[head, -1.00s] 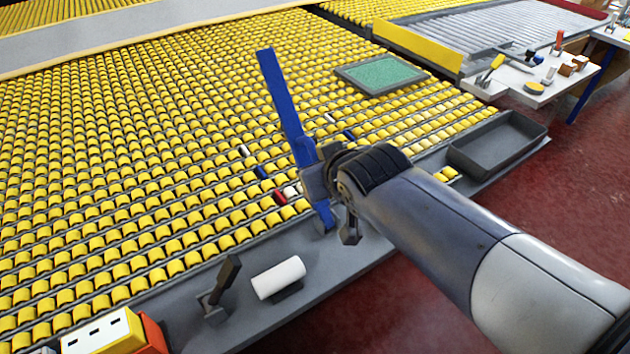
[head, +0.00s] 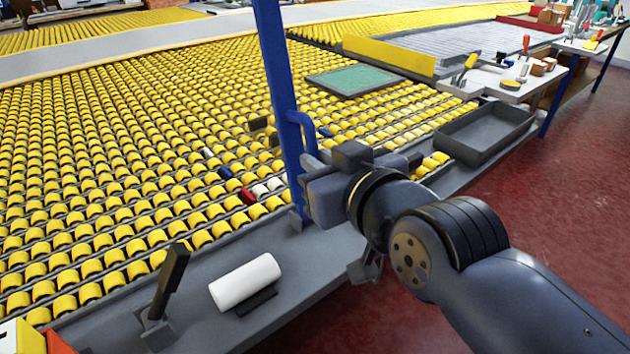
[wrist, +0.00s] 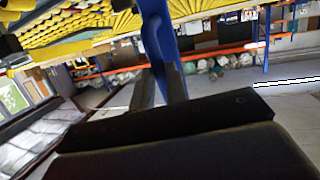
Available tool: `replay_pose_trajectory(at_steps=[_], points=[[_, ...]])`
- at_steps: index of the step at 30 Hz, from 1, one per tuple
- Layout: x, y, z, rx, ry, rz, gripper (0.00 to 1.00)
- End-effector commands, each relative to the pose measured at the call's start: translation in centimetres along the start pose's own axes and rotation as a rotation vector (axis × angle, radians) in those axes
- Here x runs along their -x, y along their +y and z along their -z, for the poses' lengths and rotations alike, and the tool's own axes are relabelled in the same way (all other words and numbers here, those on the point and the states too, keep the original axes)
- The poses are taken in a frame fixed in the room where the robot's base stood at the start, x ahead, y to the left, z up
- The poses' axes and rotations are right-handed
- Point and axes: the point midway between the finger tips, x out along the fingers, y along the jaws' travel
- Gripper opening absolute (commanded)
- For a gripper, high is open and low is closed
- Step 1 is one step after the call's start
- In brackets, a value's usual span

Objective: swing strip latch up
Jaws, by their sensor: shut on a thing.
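The strip latch is a long blue bar (head: 279,80) with a blue loop handle (head: 308,128) on its right side. In the head view it stands nearly upright from a grey base on the front ledge, and its top runs out of the picture. My gripper (head: 308,165) is at the lower part of the loop handle, shut on it. In the wrist view the blue handle (wrist: 156,35) runs down between my two dark fingers (wrist: 160,88). My gripper's own body hides part of the grip in the head view.
A bed of yellow rollers (head: 110,170) fills the left and middle. A dark lever (head: 170,285) and a white roll (head: 245,282) are on the front ledge. A dark tray (head: 485,140) and a green panel (head: 355,80) lie to the right. Red floor is open at right.

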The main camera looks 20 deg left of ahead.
Motion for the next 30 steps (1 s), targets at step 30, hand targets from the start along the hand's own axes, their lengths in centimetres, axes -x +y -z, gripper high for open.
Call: replay_pose_trajectory(at_steps=[30], points=[[1.2,0.2,-1.2,-0.022,0.099,-0.001,0.00]])
